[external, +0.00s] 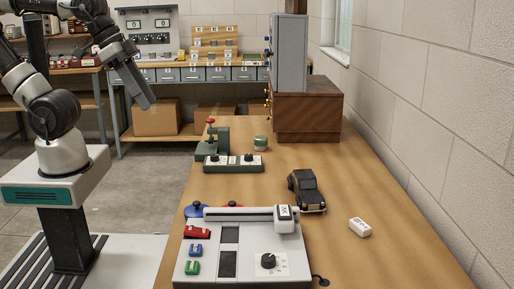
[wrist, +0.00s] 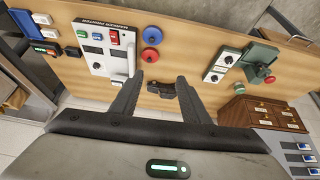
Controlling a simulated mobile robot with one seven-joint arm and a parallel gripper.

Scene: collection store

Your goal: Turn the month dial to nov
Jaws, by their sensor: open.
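No month lettering is legible on any dial, so I cannot tell which is the month dial. A green box (external: 233,163) with two black knobs on white faces stands mid-table; it also shows in the wrist view (wrist: 222,65), right of my fingers. A white marker printer (external: 243,255) has one black dial (external: 268,262) on a white face; it shows upper left in the wrist view (wrist: 108,48). My gripper (external: 145,95) is open and empty, raised left of the table and apart from everything; its fingers (wrist: 159,80) show in the wrist view.
A dark toy car (external: 306,190) and a white block (external: 360,227) lie right of the boxes. A green device with a red knob (external: 212,140) stands behind the green box. The table's right side is mostly clear.

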